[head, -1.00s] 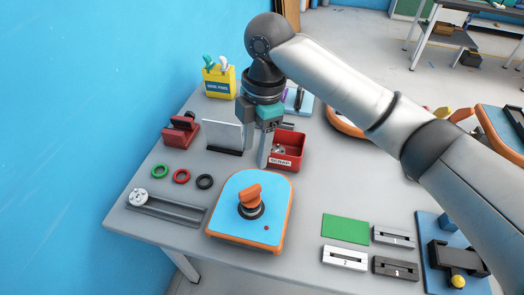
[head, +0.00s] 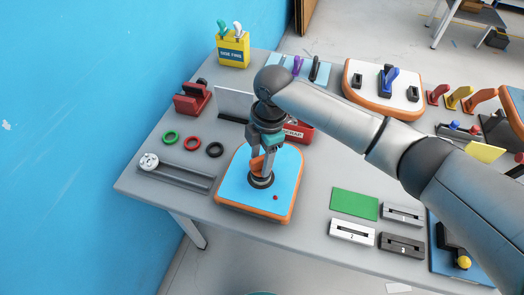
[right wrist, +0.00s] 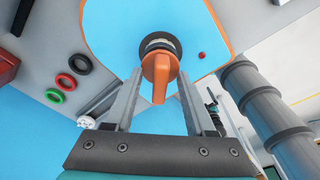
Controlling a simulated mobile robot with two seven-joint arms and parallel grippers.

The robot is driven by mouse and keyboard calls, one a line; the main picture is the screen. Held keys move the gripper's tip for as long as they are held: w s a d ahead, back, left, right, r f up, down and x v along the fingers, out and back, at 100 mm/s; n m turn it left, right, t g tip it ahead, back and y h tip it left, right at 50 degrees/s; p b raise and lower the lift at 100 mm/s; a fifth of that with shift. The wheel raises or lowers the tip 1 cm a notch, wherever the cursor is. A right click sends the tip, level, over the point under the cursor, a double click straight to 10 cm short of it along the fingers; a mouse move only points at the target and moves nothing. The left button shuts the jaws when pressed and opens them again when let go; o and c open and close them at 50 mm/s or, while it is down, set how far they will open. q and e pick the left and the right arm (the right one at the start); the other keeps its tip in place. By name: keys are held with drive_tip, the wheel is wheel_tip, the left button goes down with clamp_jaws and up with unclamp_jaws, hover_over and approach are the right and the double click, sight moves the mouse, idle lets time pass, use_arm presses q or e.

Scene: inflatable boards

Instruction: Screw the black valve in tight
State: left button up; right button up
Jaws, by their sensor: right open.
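The black valve (head: 261,181) sits in the small blue board with an orange rim (head: 285,190). An orange grip piece (head: 256,164) stands up from its middle. The right wrist view shows the orange grip (right wrist: 160,72) above the black ring of the valve (right wrist: 158,43). My right gripper (head: 263,166) points down over the valve. Its open fingers (right wrist: 160,82) stand on either side of the orange grip, with gaps visible on both sides. The fingers partly hide the grip in the head view. My left gripper is not in view.
Green (head: 170,137), red (head: 193,144) and black (head: 215,150) rings lie left of the board, beside a grey rail (head: 185,177). A red scrap bin (head: 300,132) and an upright plate (head: 234,104) stand behind. A green mat (head: 354,204) and numbered blocks (head: 352,232) lie to the right.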

drive_tip(key=shift+c, duration=0.3)
clamp_jaws()
idle(0.3)
idle(0.3)
idle(0.4)
drive_tip(key=shift+r+m+p, duration=0.1)
drive_tip(key=shift+m+p, duration=0.6)
drive_tip(key=shift+p, duration=0.3)
drive_tip(key=shift+m+p, duration=1)
drive_tip(key=shift+p, duration=0.05)
